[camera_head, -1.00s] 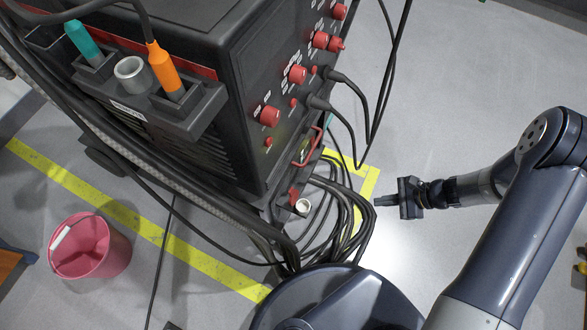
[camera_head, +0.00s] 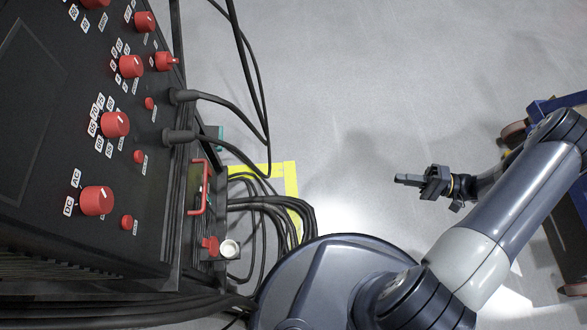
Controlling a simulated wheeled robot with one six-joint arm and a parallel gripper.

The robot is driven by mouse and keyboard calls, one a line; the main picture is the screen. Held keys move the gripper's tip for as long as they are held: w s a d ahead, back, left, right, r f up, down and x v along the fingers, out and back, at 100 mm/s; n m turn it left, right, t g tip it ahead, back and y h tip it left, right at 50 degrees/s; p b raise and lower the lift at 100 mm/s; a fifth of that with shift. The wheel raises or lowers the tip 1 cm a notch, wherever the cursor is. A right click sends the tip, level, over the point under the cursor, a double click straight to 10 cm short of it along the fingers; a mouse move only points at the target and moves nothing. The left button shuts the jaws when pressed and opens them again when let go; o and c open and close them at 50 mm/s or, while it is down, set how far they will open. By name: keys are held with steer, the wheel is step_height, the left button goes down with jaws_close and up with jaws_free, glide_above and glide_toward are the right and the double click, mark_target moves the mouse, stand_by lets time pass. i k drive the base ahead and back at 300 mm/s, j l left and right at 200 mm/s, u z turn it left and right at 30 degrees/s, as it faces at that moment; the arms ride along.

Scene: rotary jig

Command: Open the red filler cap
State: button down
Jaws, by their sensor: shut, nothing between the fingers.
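A small red part (camera_head: 210,244) sits low on the machine's side, beside a round white-rimmed piece (camera_head: 230,249). It may be the red filler cap, but it is too small to tell for sure, or whether it is open. My gripper (camera_head: 399,180) is shut and empty, pointing left over bare floor. It is well to the right of the machine and clear of the red part.
The black machine (camera_head: 60,135) fills the left, with several red knobs and a red handle (camera_head: 198,187). Black cables (camera_head: 262,205) hang and bundle beside it, over yellow floor tape (camera_head: 291,178). A blue-framed cart (camera_head: 560,103) stands at right. The floor (camera_head: 340,90) between is open.

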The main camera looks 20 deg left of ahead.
mark_target(212, 244)
steer(key=i+j+u, duration=0.1)
steer(key=i+u, duration=0.6)
steer(key=i, duration=0.2)
steer(key=u, duration=2.15)
